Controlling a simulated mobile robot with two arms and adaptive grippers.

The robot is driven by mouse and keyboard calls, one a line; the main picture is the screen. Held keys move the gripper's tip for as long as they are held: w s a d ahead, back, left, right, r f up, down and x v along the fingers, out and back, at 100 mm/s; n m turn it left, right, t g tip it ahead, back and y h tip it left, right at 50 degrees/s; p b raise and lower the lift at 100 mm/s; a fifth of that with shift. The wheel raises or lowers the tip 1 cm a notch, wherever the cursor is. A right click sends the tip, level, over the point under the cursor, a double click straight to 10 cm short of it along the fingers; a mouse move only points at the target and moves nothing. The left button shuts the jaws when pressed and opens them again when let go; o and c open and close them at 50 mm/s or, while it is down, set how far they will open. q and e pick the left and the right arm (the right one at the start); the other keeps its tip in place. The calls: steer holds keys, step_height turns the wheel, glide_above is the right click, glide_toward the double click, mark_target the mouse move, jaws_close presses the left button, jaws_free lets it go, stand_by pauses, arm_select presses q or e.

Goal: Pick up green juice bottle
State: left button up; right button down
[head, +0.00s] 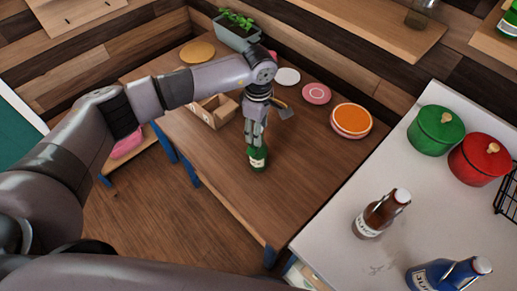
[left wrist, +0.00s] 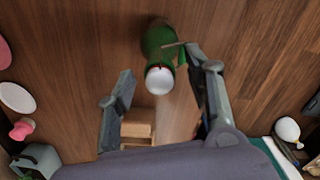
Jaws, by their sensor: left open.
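The green juice bottle (head: 258,158) stands upright on the wooden table, its upper part hidden behind my left gripper (head: 254,138) in the head view. In the left wrist view the green bottle (left wrist: 158,43) shows its white cap (left wrist: 159,80) toward the camera. My left gripper (left wrist: 160,72) is open, with one finger on each side of the bottle's top. The right finger's tip overlaps the bottle's edge in that view; I cannot tell whether it touches. My right gripper is not in view.
The wooden table (head: 215,165) also holds a wooden box (head: 213,112), an orange plate stack (head: 351,120), a pink plate (head: 316,93) and a planter (head: 236,32). The white counter (head: 330,222) at right holds a brown bottle (head: 377,216), a blue bottle (head: 440,276) and two pots (head: 436,130).

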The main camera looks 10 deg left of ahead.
arm_select(q)
steer(key=shift+f, duration=0.3)
steer(key=shift+c, duration=0.6)
jaws_close()
steer(key=shift+r, duration=0.1)
